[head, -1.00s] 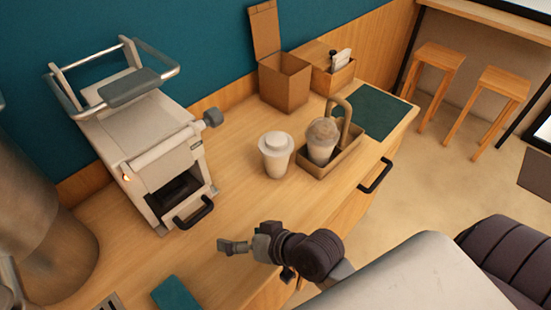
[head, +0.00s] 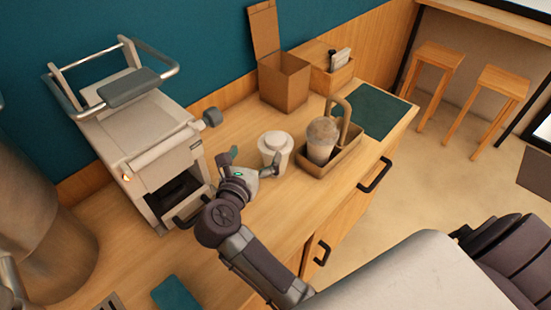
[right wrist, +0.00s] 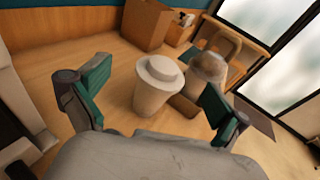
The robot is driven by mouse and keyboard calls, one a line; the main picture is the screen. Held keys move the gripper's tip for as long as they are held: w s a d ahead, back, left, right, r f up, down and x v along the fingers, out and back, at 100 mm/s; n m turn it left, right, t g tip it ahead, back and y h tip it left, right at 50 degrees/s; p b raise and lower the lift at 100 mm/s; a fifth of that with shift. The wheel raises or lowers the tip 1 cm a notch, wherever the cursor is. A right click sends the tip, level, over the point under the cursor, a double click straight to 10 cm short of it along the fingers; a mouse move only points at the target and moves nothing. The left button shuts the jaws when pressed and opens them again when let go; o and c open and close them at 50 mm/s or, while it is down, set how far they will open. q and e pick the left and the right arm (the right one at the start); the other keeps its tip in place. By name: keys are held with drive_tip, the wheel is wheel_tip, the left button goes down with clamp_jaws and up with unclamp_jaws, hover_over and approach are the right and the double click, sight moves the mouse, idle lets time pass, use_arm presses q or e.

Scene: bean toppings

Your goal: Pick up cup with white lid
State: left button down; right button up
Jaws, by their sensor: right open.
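The cup with the white lid (head: 276,147) stands upright on the wooden counter, left of the carrier. In the right wrist view the cup (right wrist: 157,88) shows ahead, between the spread fingers. My right gripper (head: 255,163) is open and empty, just in front of the cup; its right finger overlaps the cup's lower part in the head view. I cannot tell whether it touches. In the right wrist view the gripper (right wrist: 152,98) has a green-padded finger on each side. My left gripper is not in view.
A brown carrier (head: 345,160) with a handle holds a second, domed cup (head: 321,140) close on the right. A coffee machine (head: 150,150) stands on the left. An open cardboard box (head: 284,82) stands behind. The counter between machine and cup is mostly clear.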

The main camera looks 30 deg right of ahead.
sight(270, 157)
drive_tip(key=w+d+f+g, duration=0.1)
drive_tip(key=f, duration=0.1)
drive_tip(key=w+d+f+m+g+p, duration=0.1)
drive_tip(key=d+f, duration=0.1)
drive_tip(key=w+d+f+m+g+p, duration=0.1)
drive_tip(key=d+f, duration=0.1)
drive_tip(key=f, duration=0.1)
drive_tip(key=shift+w+d+y, duration=0.15)
drive_tip(key=shift+w+y, duration=0.05)
drive_tip(key=shift+y, duration=0.1)
drive_tip(key=p+x, duration=0.1)
drive_tip(key=x, duration=0.1)
drive_tip(key=p+x, duration=0.1)
drive_tip(key=x, duration=0.2)
drive_tip(key=shift+f+p, duration=0.2)
drive_tip(key=shift+p, duration=0.15)
drive_tip(key=shift+f, duration=0.2)
drive_tip(key=shift+r, duration=0.1)
drive_tip(key=c, duration=0.7)
